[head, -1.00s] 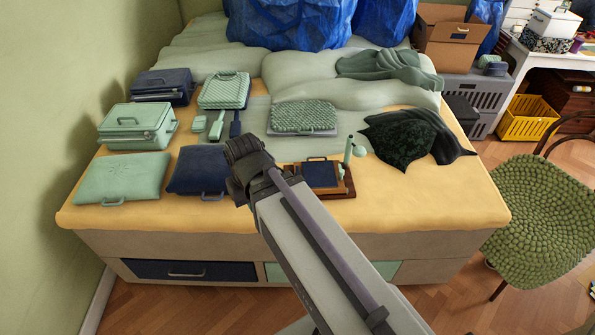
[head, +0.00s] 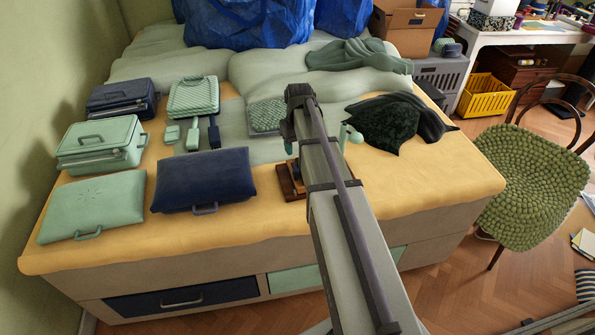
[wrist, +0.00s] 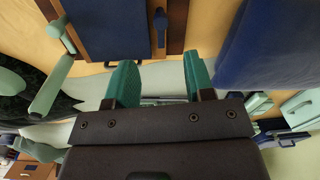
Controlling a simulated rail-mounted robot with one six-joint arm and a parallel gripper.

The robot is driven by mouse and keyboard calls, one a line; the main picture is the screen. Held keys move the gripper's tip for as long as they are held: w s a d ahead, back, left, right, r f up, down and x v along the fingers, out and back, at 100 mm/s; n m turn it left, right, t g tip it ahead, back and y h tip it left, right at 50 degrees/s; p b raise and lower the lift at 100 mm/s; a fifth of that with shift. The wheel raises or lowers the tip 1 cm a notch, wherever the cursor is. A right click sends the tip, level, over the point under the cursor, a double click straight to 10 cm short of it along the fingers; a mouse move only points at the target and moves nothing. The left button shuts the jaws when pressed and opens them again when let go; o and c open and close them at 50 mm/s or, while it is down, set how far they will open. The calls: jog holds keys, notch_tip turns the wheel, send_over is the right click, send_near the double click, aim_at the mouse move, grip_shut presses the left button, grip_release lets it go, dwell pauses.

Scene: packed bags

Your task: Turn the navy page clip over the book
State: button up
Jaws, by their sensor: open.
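The book (wrist: 108,25) has a navy cover and lies on a wooden stand (wrist: 177,25), at the top of the wrist view. A slim navy page clip with a rounded end (wrist: 160,28) shows on the wood beside the book, not across its cover. In the head view my arm hides the book and clip, and only the stand's left part (head: 291,187) shows. My gripper (wrist: 160,82) is open and empty, its two green fingertips apart, with the stand beyond them in the wrist view. In the head view the gripper (head: 298,98) is over the bed, its fingertips hard to make out.
A mint lamp-like post (head: 350,134) stands right beside the stand. A navy case (head: 203,180) lies to the left, with mint cases beyond it. A dark patterned cloth (head: 392,125) lies to the right. A textured mint pad (head: 266,115) lies behind.

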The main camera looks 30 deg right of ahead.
aim_at(296, 169)
jog(key=f+b, duration=0.4)
jog(key=f, duration=0.1)
jog(key=f+b, duration=0.4)
jog(key=shift+a+f+b, duration=0.2)
jog(key=shift+f+b, duration=0.1)
jog(key=shift+f, duration=0.1)
jog(key=shift+r, duration=0.1)
jog(key=shift+c, duration=0.3)
grip_shut()
